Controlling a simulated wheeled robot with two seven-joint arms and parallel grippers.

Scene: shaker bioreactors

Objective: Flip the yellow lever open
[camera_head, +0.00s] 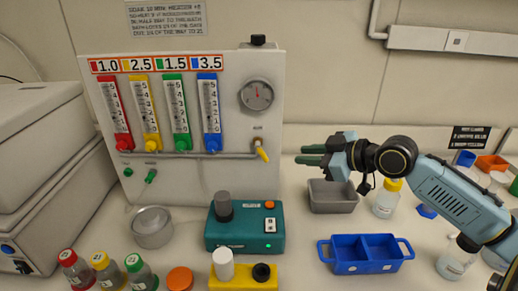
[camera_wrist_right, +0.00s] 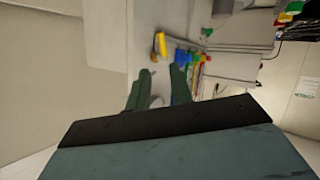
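The yellow lever (camera_head: 262,152) sits at the right end of the grey pipe on the white gauge panel, below the round dial. It points down and slightly right. It also shows in the right wrist view (camera_wrist_right: 161,45), beyond the fingertips. My right gripper (camera_head: 302,155) is a short way to the right of the lever, its dark green fingers pointing left toward the panel. In the right wrist view the two fingers (camera_wrist_right: 160,77) are apart with nothing held between them. They do not appear to touch the lever. My left gripper is not in view.
The panel (camera_head: 233,165) carries several coloured flow meters. Below my right gripper are a grey bin (camera_head: 333,203) and a blue divided tray (camera_head: 366,268). A teal stirrer (camera_head: 230,240) stands in front of the panel. Bottles (camera_head: 386,205) stand near my right arm.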

